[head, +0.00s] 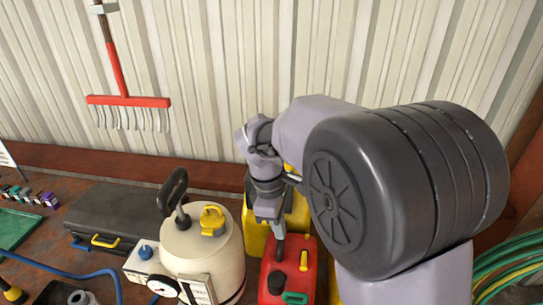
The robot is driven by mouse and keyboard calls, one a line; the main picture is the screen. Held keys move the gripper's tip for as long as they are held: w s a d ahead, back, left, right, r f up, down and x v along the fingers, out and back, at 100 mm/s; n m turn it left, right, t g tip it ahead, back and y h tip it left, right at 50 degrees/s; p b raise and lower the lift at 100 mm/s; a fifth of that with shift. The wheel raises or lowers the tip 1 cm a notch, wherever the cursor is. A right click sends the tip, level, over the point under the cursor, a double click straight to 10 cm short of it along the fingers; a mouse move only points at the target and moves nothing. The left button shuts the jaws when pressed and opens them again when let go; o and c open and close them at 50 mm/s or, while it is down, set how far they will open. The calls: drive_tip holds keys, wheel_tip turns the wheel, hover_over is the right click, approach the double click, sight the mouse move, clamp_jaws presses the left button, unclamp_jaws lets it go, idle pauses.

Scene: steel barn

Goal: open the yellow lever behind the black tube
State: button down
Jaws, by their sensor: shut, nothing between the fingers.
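My gripper (279,243) points down, shut and empty, over the back of a red canister (275,253). On the canister's top are a black round part (276,283), a small upright yellow piece (304,261) to the right of my fingertips, and a green part (295,298) in front. To the left, a cream tank (190,249) carries a black looped handle or tube (172,190) and a yellow winged part (212,220). I cannot tell for sure which yellow piece is the lever. Whether my fingertips touch the canister is unclear.
A yellow container (255,232) stands behind the red canister, partly hidden by my arm. A dark case (120,210) with a yellow latch lies left. A blue hose (60,272) runs in front. The ribbed wall (215,80) closes the back; green hoses (508,262) hang right.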

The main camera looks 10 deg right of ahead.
drive_tip(key=w, duration=0.2)
drive_tip(key=n+b, duration=0.1)
approach(304, 262)
drive_tip(key=a+f, duration=0.1)
drive_tip(key=w+a+f, duration=0.1)
drive_tip(key=f, duration=0.1)
drive_tip(key=a+f, duration=0.1)
drive_tip(key=f, duration=0.1)
drive_tip(key=shift+w+a+f, duration=0.2)
drive_tip(key=shift+w+f, duration=0.05)
drive_tip(key=shift+s+d+f, duration=0.25)
drive_tip(key=shift+d+f, duration=0.15)
drive_tip(key=shift+d, duration=0.35)
drive_tip(key=shift+s+d+f, duration=0.25)
drive_tip(key=shift+d+f, duration=0.2)
drive_tip(key=shift+d, duration=0.35)
